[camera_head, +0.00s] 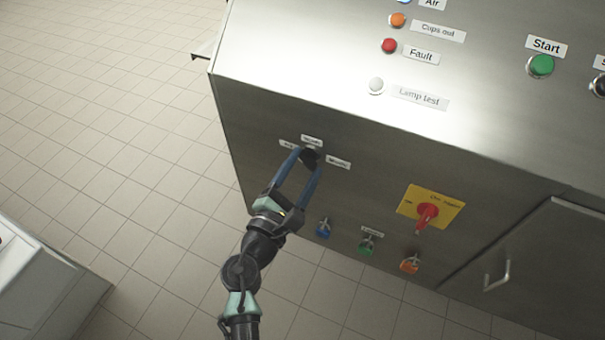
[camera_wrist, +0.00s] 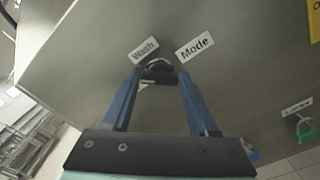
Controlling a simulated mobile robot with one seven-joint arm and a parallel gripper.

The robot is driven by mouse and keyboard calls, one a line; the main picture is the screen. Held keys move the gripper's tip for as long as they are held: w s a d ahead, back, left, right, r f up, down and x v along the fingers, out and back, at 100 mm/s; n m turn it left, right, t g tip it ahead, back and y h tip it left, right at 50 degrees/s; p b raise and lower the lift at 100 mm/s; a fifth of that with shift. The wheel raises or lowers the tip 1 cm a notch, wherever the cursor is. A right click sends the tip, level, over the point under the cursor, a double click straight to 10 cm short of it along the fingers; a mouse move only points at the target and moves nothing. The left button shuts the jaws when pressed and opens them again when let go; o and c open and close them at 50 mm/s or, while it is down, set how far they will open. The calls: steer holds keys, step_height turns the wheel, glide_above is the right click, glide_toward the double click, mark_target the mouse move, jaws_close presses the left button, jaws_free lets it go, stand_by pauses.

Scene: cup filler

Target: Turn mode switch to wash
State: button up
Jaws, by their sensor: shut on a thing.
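The mode switch (camera_head: 310,154) is a small dark knob on the steel front of the machine in the head view, with small white labels close around it. My gripper (camera_head: 308,160) has its two blue fingers on either side of this knob and is shut on it. In the wrist view the dark knob (camera_wrist: 158,72) sits between the fingertips of my gripper (camera_wrist: 160,80).
A yellow plate with a red rotary switch (camera_head: 428,212) is to the right. Blue (camera_head: 323,228), green (camera_head: 366,244) and orange (camera_head: 410,264) fittings are below. Lamps and a green Start button (camera_head: 541,66) are on the sloped top. A cabinet handle (camera_head: 497,277) is lower right.

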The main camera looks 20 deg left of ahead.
steer(key=m+b, duration=0.1)
steer(key=m, duration=0.1)
steer(key=m+b, duration=0.1)
steer(key=b, duration=0.1)
steer(key=m+b, duration=0.1)
steer(key=m, duration=0.1)
steer(key=shift+d+f+m, duration=0.1)
steer(key=shift+f+m, duration=0.2)
steer(key=shift+m+b, duration=1.7)
steer(key=shift+m, duration=0.3)
steer(key=shift+r, duration=0.1)
steer(key=o, duration=1.4)
steer(key=shift+s, duration=0.1)
steer(key=shift+s+a+b, duration=0.2)
steer(key=shift+s+b, duration=0.4)
steer(key=shift+s, duration=5.85)
